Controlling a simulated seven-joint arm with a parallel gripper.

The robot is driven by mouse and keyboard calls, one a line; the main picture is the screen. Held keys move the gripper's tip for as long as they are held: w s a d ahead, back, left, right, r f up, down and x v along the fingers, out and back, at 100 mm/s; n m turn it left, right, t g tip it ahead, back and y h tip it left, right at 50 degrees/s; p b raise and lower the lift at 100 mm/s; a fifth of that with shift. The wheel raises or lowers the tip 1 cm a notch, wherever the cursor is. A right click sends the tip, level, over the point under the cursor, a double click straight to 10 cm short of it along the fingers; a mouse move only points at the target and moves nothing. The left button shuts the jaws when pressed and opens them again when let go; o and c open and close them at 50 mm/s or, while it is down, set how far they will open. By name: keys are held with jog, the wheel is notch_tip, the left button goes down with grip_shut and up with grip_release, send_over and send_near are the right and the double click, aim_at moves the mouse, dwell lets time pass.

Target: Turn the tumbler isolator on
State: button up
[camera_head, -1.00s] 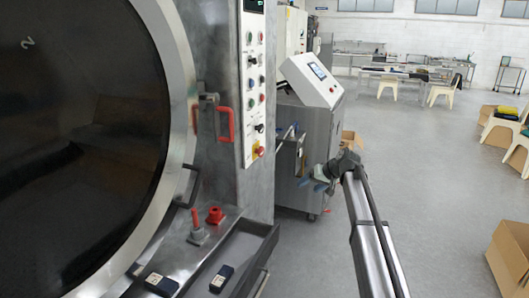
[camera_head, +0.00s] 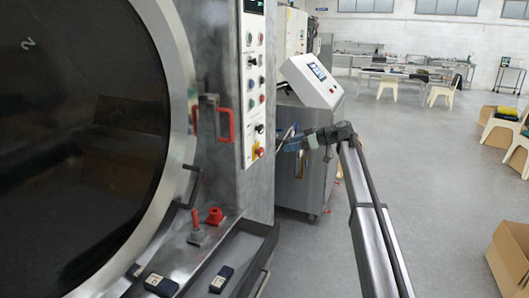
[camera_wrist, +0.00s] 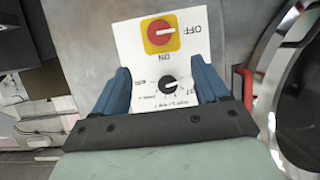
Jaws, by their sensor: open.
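The tumbler isolator is a red round knob on a yellow square, low on the white control panel (camera_head: 253,70) in the head view (camera_head: 258,152). It also shows in the wrist view (camera_wrist: 160,36), near the top of the picture. A white mark on the knob points right; "OFF" is printed to the right and "ON" below it. A black rotary knob (camera_wrist: 168,86) lies below it there, between my fingers in the picture. My gripper (camera_wrist: 163,70) is open and empty, with two blue fingers. In the head view my gripper (camera_head: 290,144) is right of the panel, apart from the isolator.
A round dark glass door (camera_head: 75,150) fills the left, with a red handle (camera_head: 226,125) beside the panel. A ledge below carries red fittings (camera_head: 214,216). A steel cabinet with a screen (camera_head: 314,75) stands behind my gripper.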

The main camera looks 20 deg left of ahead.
aim_at(263, 151)
jog(key=x, duration=1.3)
jog(key=shift+a+f, duration=0.15)
jog(key=c, duration=1)
